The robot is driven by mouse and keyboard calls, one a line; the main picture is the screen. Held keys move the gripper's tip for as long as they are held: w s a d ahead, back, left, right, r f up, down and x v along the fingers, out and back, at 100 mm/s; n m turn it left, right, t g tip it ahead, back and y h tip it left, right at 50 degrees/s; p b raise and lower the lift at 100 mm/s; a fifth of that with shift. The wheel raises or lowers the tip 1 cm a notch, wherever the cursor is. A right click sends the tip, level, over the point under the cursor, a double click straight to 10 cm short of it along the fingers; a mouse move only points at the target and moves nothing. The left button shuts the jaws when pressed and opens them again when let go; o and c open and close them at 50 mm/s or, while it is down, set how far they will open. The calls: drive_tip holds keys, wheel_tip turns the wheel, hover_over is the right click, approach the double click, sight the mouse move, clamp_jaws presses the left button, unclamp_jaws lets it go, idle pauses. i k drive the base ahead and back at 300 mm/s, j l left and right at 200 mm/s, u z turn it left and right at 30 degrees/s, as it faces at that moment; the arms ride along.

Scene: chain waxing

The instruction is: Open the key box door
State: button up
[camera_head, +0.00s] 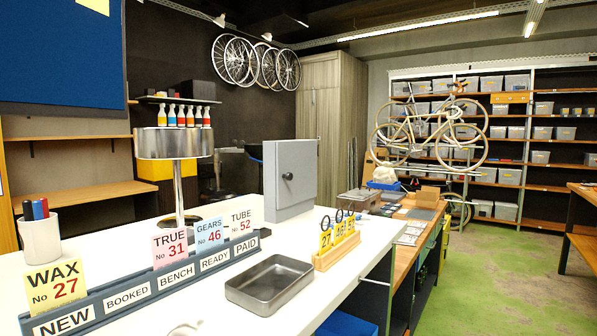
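The key box (311,201) is a grey upright box standing on the white counter, right of the picture's middle. Its door (277,190) is a flat grey panel facing me and looks shut. A dark round knob (288,176) sits on the door, right of its middle. The inside of the box is hidden. My gripper cannot be made out in this view, and nothing is seen touching the knob or the door.
On the white counter (345,262), a label rack (150,290) with number cards runs in front of the box. A metal tray (268,284) and a wooden tag holder (337,254) stand nearby. A metal drum on a post (175,143) rises to the left.

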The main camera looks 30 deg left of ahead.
sight(296, 160)
drive_tip(key=i+l+u, duration=0.15)
drive_tip(key=l+u, duration=0.15)
drive_tip(key=i+l+u, duration=0.1)
drive_tip(key=l+u, duration=0.2)
drive_tip(key=l, duration=0.2)
drive_tip(key=i+l+u, duration=0.1)
drive_tip(key=l+u, duration=0.25)
drive_tip(key=j, duration=0.65)
drive_tip(key=k, duration=0.05)
